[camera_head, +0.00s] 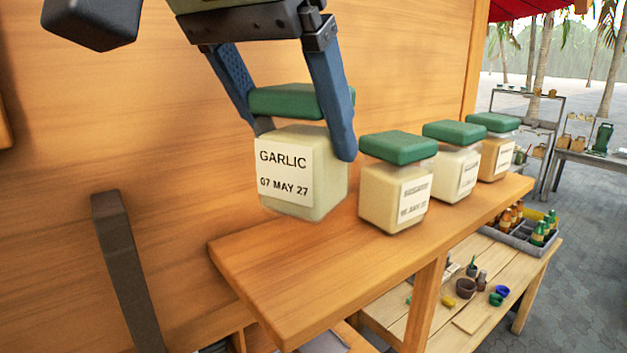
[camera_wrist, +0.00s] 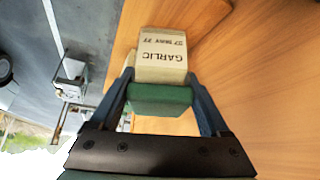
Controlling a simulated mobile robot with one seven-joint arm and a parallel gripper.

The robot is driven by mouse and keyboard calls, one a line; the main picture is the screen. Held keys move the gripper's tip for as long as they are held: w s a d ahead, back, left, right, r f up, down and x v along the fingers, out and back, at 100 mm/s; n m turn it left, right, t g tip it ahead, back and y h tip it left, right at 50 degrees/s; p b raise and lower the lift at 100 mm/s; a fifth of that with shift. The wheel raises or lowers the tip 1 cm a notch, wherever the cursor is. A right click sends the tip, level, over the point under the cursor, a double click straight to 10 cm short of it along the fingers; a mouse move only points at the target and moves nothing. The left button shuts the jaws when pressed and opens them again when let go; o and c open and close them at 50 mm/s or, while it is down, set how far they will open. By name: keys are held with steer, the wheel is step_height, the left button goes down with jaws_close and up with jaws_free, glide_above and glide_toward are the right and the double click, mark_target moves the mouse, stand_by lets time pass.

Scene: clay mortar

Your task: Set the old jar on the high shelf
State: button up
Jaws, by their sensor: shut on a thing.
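My gripper (camera_head: 290,108) is shut on a square jar (camera_head: 325,170) with a green lid and a label reading GARLIC, 07 MAY 27. In the head view the jar hangs upright above the left end of a wooden shelf (camera_head: 290,265); its base appears clear of the board. In the wrist view the garlic jar (camera_wrist: 163,55) sits between the two blue fingers (camera_wrist: 162,92), its label facing up in the picture. Three more green-lidded jars stand on the shelf to the right: a near one (camera_head: 380,190), a middle one (camera_head: 447,172) and a far one (camera_head: 492,160).
The near jar stands close to the right of the held jar. The shelf's left end is bare. A wooden wall (camera_head: 400,60) rises behind it. Below right is a lower table (camera_head: 405,305) with small bowls and a bottle crate (camera_head: 515,238). A dark upright bar (camera_head: 125,270) stands at left.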

mark_target(302, 190)
steer(key=shift+w+d+f, duration=0.15)
steer(key=shift+w+f, duration=0.1)
steer(key=shift+f, duration=0.45)
step_height(302, 190, down, 4)
steer(key=shift+s+f+p, duration=0.1)
steer(key=shift+p, duration=0.6)
steer(key=shift+d, duration=0.1)
steer(key=shift+f, duration=0.15)
steer(key=o, duration=1.5)
